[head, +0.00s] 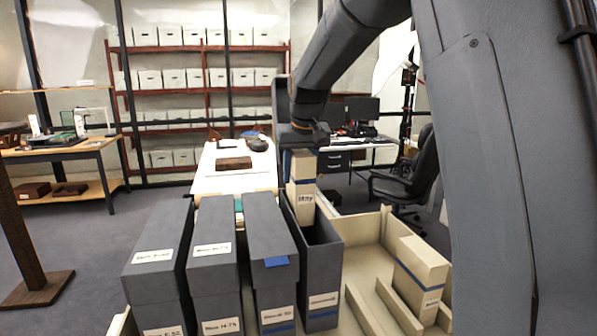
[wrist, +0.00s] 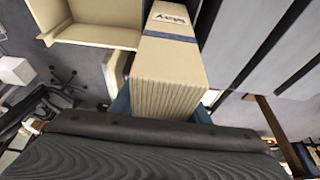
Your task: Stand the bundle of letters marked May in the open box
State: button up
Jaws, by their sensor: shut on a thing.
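The bundle of letters marked May (head: 303,188) is a cream block with a dark blue band, held upright at the far end of the open box. It also shows in the wrist view (wrist: 168,75), with its label upside down at the top. My gripper (head: 303,146) is shut on the upper part of the bundle; its fingertips are mostly hidden in the head view. The open box (head: 322,262) is dark grey, with its top open and a label and blue band on its front.
Closed grey boxes (head: 215,250) stand in a row left of the open box. A cream tray (head: 375,250) on the right holds another banded bundle (head: 420,272) between low dividers. A white table (head: 215,180) and an office chair (head: 405,180) stand beyond.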

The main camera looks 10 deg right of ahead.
jog(key=shift+f, duration=0.35)
dwell(0.3)
jog(key=shift+f+b, duration=0.75)
jog(key=shift+f, duration=0.9)
jog(key=o, duration=1.5)
jog(key=shift+f, duration=0.1)
jog(key=shift+r+p, duration=2.4)
jog(key=shift+r, duration=0.65)
